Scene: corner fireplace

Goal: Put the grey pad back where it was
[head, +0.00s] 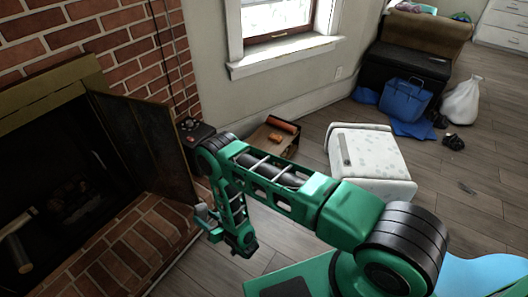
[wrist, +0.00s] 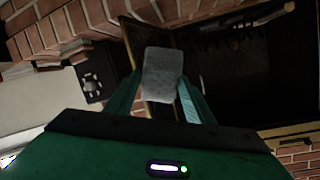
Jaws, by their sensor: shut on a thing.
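My gripper (wrist: 160,92) is shut on the grey pad (wrist: 163,72), a flat, speckled, rounded slab that sticks up between the two fingers in the wrist view. In the head view my gripper (head: 206,222) hangs low at the edge of the brick hearth, beside the open fireplace door. A small light grey patch of the pad (head: 203,212) shows there, partly covered by the fingers. The pad appears clear of any surface. The place where it lay before cannot be told from these frames.
The open dark fireplace door (head: 142,142) and the brick hearth (head: 125,245) lie left of my gripper. A low box with logs (head: 276,137) stands by the wall. A white speckled box (head: 370,165) stands right of it. Grey plank floor (head: 290,235) is free around my arm.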

